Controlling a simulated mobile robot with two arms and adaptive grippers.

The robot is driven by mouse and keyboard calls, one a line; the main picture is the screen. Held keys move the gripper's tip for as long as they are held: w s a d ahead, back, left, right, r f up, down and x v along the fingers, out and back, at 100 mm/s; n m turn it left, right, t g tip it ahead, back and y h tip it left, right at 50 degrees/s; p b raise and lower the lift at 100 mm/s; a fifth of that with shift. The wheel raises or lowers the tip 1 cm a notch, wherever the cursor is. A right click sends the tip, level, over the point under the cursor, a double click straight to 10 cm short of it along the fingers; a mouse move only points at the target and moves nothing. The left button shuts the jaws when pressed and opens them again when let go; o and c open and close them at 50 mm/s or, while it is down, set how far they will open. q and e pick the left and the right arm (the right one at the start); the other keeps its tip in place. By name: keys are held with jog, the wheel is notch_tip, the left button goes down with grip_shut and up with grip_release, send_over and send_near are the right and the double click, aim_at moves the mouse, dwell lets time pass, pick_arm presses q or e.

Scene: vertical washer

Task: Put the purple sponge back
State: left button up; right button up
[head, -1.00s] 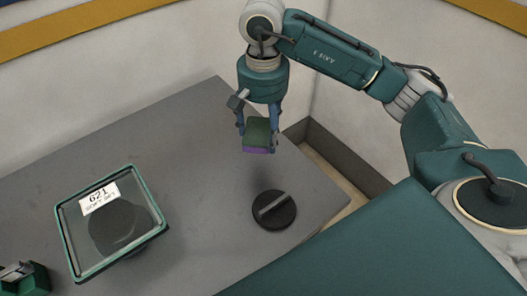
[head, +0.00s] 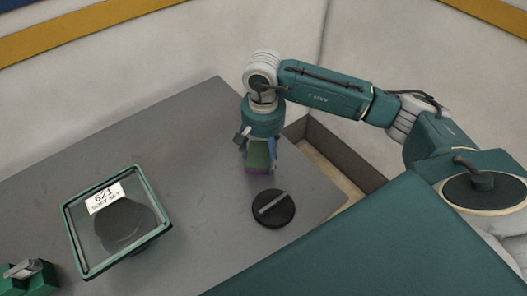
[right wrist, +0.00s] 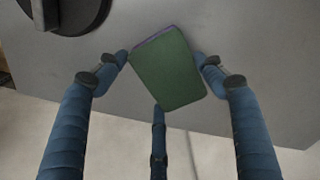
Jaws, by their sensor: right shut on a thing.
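The sponge (head: 259,155) has a dark green layer on top and a purple layer below. My right gripper (head: 259,150) is shut on it, low over the grey table behind the round black holder. In the right wrist view the sponge (right wrist: 168,69) sits between the blue fingers (right wrist: 165,68), its green face toward the camera and a thin purple edge at the top. I cannot tell whether its underside touches the table. My left gripper is not in view.
A round black knob-like disc (head: 273,208) with a grey bar lies on the grey table (head: 200,150) just in front of the sponge. A clear green-rimmed panel (head: 75,239) labelled 621 is at the left. A green device (head: 27,278) stands at the lower left corner. A box-like recess (head: 340,160) lies beyond the table's right edge.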

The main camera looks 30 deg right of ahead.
aim_at(263, 155)
jog(key=o, duration=1)
jog(key=shift+f, duration=0.1)
jog(key=shift+r, duration=0.3)
notch_tip(263, 155, up, 12)
jog(key=b, duration=0.3)
jog(key=shift+f, duration=0.15)
